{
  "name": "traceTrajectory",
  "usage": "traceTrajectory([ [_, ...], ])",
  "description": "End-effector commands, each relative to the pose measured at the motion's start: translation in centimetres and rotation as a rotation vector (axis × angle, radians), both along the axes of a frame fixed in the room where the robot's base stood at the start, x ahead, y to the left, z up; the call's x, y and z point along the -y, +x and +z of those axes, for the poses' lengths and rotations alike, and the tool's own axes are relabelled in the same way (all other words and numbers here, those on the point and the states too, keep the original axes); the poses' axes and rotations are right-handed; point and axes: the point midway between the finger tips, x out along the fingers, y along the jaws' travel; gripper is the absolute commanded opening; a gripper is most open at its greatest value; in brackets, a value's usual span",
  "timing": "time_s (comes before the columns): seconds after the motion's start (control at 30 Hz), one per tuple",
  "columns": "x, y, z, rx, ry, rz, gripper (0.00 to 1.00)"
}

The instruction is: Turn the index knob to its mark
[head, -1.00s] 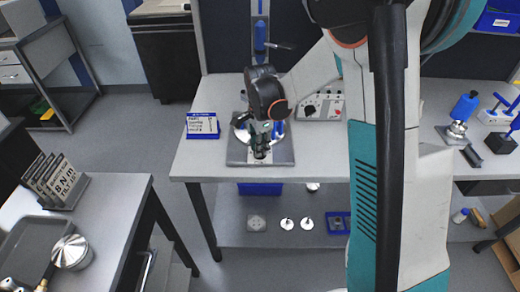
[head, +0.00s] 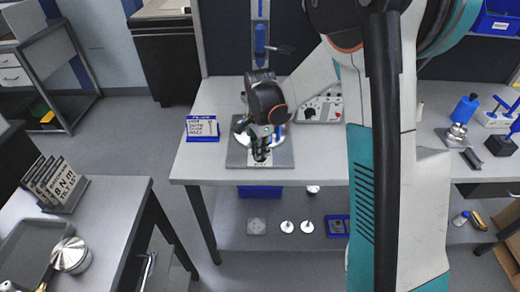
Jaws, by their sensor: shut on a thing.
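A grey base plate (head: 283,158) lies on the workbench and carries a round silver fixture (head: 243,138) with blue parts (head: 279,130). My gripper (head: 261,155) points down over the front middle of this plate, at the fixture. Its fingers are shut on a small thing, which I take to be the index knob. The knob is hidden by the fingers and the wrist, and its mark cannot be made out.
A grey control box (head: 320,106) with knobs sits behind to the right. A blue-handled tool (head: 260,42) hangs on the back panel. The bench front (head: 225,172) is clear.

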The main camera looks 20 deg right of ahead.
Motion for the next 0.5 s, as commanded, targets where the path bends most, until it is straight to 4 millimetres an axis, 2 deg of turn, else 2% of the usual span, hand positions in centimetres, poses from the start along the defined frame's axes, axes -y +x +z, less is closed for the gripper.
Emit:
traceTrajectory([
  [0.5, -0.01, 0.06, 0.05, 0.001, 0.0, 0.434, 0.0],
])
